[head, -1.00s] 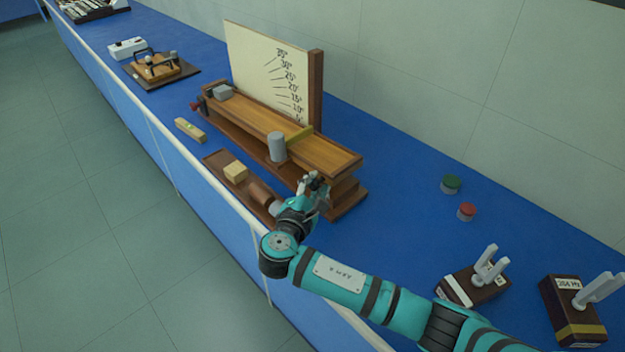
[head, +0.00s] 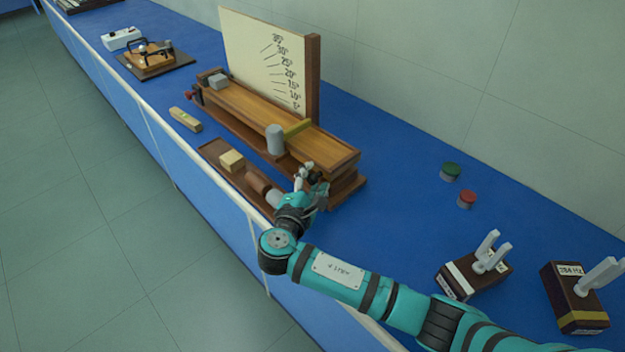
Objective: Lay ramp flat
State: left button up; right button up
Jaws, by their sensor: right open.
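The wooden ramp (head: 240,107) lies along its base on the blue bench, in front of an upright angle board (head: 262,58) marked from 5° to 35°. A grey block (head: 218,81) sits at the ramp's far left end. My right gripper (head: 312,174) is open at the near right end of the ramp, close to its front edge; I cannot tell whether it touches. My left gripper is out of view.
A brown tray (head: 212,149) with a wooden block (head: 232,160) and a brown cylinder (head: 257,182) lies in front of the ramp. A level (head: 186,119) lies left of it. Bench between is clear.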

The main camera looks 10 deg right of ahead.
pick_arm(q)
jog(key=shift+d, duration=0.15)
pick_arm(e)
jog(key=v, duration=1.2)
jog(key=shift+f, duration=0.1)
